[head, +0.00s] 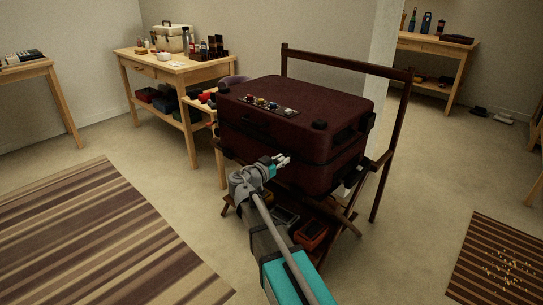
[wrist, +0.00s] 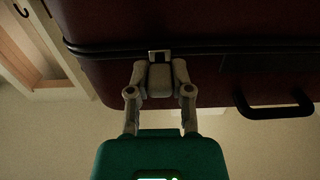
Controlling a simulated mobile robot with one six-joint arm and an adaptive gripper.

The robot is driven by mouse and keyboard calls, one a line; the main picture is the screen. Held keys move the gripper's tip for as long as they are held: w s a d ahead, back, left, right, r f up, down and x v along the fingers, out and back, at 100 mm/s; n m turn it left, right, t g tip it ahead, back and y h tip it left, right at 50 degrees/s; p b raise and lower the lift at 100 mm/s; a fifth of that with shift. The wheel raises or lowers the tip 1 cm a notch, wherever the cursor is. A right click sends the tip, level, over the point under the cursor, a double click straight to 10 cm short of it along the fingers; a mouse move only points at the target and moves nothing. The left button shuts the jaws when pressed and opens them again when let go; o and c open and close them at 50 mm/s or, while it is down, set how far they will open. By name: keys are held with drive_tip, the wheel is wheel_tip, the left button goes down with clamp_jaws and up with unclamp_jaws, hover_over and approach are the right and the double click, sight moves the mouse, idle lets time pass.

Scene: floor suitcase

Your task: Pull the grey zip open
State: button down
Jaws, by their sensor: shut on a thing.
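A dark red suitcase (head: 300,108) lies flat on a wooden folding rack. It also fills the top of the wrist view (wrist: 240,75), upside down or steeply angled there. A dark zip track (wrist: 220,48) runs along its side. A small grey zip pull (wrist: 159,57) sits on that track. My gripper (wrist: 160,75) is shut on the zip pull, with its fingers against the suitcase's side. In the head view my gripper (head: 282,160) reaches the suitcase's near side, and the zip pull is too small to make out there.
The wooden rack (head: 375,198) has a tall back rail and a lower shelf with boxes. A black handle (wrist: 274,106) sticks out from the suitcase beside my gripper. Small objects (head: 262,103) lie on the lid. A wooden table (head: 180,67) stands behind left. The striped rug (head: 90,235) is clear.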

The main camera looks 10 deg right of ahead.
drive_tip(key=s+d, duration=0.1)
drive_tip(key=s, duration=0.1)
drive_tip(key=s+d, duration=0.4)
drive_tip(key=s, duration=0.1)
drive_tip(key=shift+d, duration=0.1)
drive_tip(key=c, duration=0.5)
unclamp_jaws()
drive_tip(key=shift+v, duration=6)
drive_tip(key=shift+w, duration=0.1)
